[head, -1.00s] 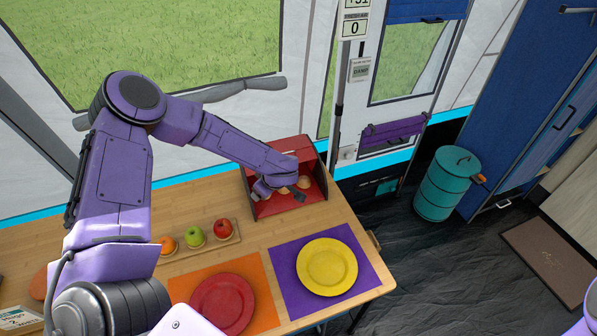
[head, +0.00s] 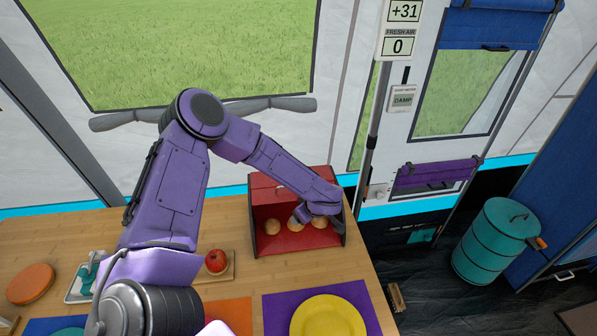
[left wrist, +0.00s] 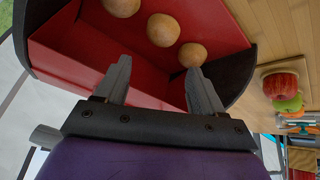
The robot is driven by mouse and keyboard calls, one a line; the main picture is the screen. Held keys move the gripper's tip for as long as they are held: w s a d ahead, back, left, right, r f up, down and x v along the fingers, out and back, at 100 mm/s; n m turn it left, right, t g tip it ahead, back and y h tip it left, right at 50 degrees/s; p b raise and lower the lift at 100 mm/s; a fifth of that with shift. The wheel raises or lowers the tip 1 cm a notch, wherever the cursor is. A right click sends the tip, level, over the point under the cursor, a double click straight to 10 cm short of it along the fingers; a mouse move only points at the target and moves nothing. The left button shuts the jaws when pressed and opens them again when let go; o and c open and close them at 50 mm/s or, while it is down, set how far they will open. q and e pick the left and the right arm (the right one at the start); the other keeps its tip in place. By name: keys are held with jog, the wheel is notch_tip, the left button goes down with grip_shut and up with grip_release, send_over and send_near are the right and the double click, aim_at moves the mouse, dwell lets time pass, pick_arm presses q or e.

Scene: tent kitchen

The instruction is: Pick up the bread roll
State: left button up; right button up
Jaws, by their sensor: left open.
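Three round tan bread rolls sit in a row inside an open red bread box on the wooden table. In the head view, one roll (head: 272,227) is at the left and another (head: 319,222) at the right, partly behind my gripper; the middle one is between them. My left gripper (head: 306,213) is at the box's opening. In the left wrist view its jaws (left wrist: 159,70) are open and empty, with the red box (left wrist: 80,45) around them. The rolls (left wrist: 163,29) lie just beyond the fingertips, the closest (left wrist: 192,54) near one finger. My right gripper is not in view.
A red apple (head: 216,262) sits on a wooden board left of the box. A yellow plate (head: 328,318) lies on a purple mat (head: 279,307) in front. An orange disc (head: 31,284) lies far left. A teal barrel (head: 495,243) stands on the floor at right.

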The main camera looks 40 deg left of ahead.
pick_arm(q)
jog(key=x, duration=0.3)
jog(key=p+x, duration=0.1)
jog(key=x, duration=0.6)
jog(key=shift+s+d+f, duration=0.1)
jog(key=shift+s+f, duration=0.1)
jog(key=shift+f, duration=0.3)
jog(key=shift+w+a+f, duration=0.15)
jog(key=shift+a+f, duration=0.1)
jog(key=shift+f, duration=0.2)
jog(key=c, duration=0.7)
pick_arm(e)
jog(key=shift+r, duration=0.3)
